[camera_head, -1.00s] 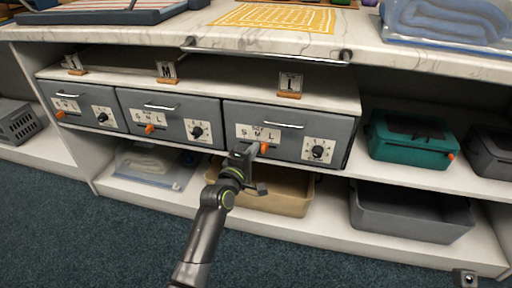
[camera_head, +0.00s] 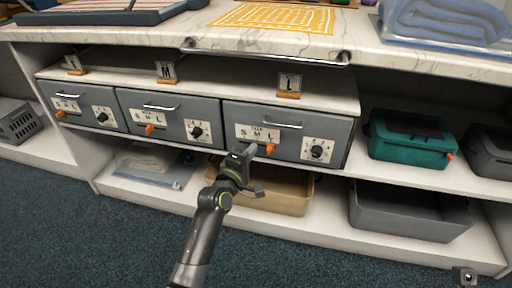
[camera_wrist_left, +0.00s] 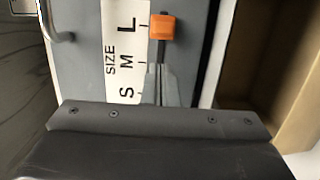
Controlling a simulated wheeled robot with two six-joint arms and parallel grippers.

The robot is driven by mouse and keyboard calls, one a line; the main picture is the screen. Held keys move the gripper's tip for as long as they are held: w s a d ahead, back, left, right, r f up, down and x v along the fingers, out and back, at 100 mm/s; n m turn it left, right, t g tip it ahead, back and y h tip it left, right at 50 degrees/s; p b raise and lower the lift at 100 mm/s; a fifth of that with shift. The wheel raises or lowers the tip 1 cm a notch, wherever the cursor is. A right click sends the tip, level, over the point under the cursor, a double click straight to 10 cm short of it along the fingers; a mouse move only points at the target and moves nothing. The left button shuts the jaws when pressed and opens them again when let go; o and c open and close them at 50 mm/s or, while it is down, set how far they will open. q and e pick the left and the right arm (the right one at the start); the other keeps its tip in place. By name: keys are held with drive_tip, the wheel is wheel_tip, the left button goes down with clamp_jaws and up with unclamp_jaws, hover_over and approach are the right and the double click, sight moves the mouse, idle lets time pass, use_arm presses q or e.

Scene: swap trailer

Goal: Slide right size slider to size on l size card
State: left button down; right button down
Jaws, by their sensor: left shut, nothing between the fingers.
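The right drawer (camera_head: 235,112) has a size strip (camera_head: 249,132) marked S, M, L, with an orange slider (camera_head: 269,149) under the L. In the left wrist view the orange slider (camera_wrist_left: 162,26) sits level with the L mark. The size card (camera_head: 290,84) on the ledge above this drawer reads L. My left gripper (camera_head: 248,151) is shut and empty, low on the drawer front, left of the slider. In the left wrist view its fingertips (camera_wrist_left: 158,68) are near the M mark, with a small gap to the orange knob.
A round dial (camera_head: 317,150) and a bar handle (camera_head: 282,125) are on the same drawer. The middle drawer (camera_head: 172,108) and left drawer (camera_head: 78,98) have their own orange sliders. A tan bin (camera_head: 288,197) lies below; a teal box (camera_head: 410,138) stands right.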

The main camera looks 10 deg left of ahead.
use_arm(q)
drive_tip(key=d+v, duration=0.2)
drive_tip(key=v, duration=0.7)
drive_tip(key=shift+s+p, duration=0.3)
drive_tip(key=shift+p, duration=0.05)
drive_tip(key=shift+a, duration=0.1)
